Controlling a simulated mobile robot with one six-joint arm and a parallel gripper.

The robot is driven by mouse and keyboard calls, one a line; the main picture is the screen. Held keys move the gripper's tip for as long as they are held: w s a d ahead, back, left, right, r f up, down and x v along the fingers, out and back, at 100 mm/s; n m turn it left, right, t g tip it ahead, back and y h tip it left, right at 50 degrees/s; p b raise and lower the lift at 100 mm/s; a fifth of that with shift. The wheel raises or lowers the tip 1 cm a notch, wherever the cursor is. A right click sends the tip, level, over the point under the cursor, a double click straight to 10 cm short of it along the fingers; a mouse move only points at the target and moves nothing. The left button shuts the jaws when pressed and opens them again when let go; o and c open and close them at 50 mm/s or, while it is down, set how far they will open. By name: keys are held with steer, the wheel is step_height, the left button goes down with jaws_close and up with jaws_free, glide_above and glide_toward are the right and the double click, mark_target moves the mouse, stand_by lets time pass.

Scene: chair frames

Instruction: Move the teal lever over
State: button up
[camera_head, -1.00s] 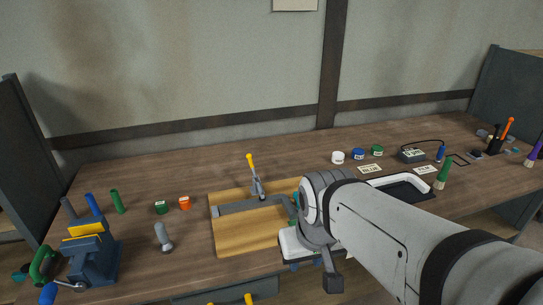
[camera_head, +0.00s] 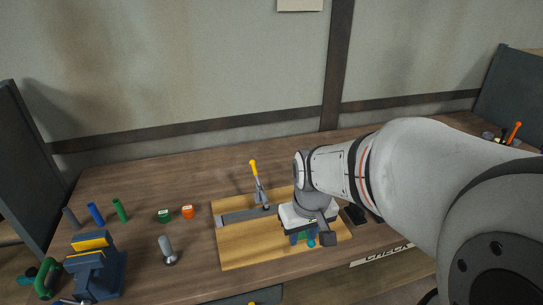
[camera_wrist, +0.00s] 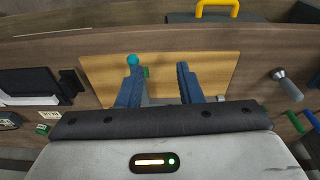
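The teal lever shows as a round teal knob (camera_wrist: 132,60) in the wrist view. A small teal part of it shows under my gripper in the head view (camera_head: 311,243). It is over the right part of the wooden board (camera_head: 240,254). My gripper (camera_wrist: 159,76) points down at this board, its two blue fingers well apart with nothing clearly held between them. The knob is at the tip of the left finger in the wrist view; I cannot tell whether they touch. The lever's arm and base are mostly hidden. A small green part (camera_wrist: 146,72) shows beside the knob.
A yellow-tipped lever (camera_head: 255,177) stands upright at the board's back, beside a grey bar (camera_head: 243,216). A grey knobbed post (camera_head: 167,250) and a blue vise (camera_head: 96,264) are to the left. Green (camera_head: 165,215) and orange (camera_head: 187,212) pieces lie behind.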

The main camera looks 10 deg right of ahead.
steer(key=shift+n+g, duration=0.6)
steer(key=shift+g, duration=0.3)
steer(key=w+d+f+p, duration=0.1)
steer(key=w+p, duration=0.1)
steer(key=w+d+f+p, duration=0.1)
steer(key=w+d+p, duration=0.1)
steer(key=w+d+f+p, duration=0.2)
steer(key=shift+w+d+p, duration=0.25)
steer(key=shift+p, duration=0.1)
steer(key=shift+d+f, duration=0.1)
steer(key=shift+f, duration=0.4)
step_height(320, 180, down, 7)
steer(key=b, duration=0.5)
steer(key=shift+f, duration=0.1)
steer(key=shift+f+b, duration=0.2)
steer(key=shift+b, duration=0.1)
steer(key=shift+c, duration=0.2)
steer(key=shift+w+r, duration=0.1)
steer(key=shift+r, duration=0.05)
steer(key=c, duration=0.4)
steer(key=shift+d, duration=0.1)
steer(key=shift+c, duration=0.2)
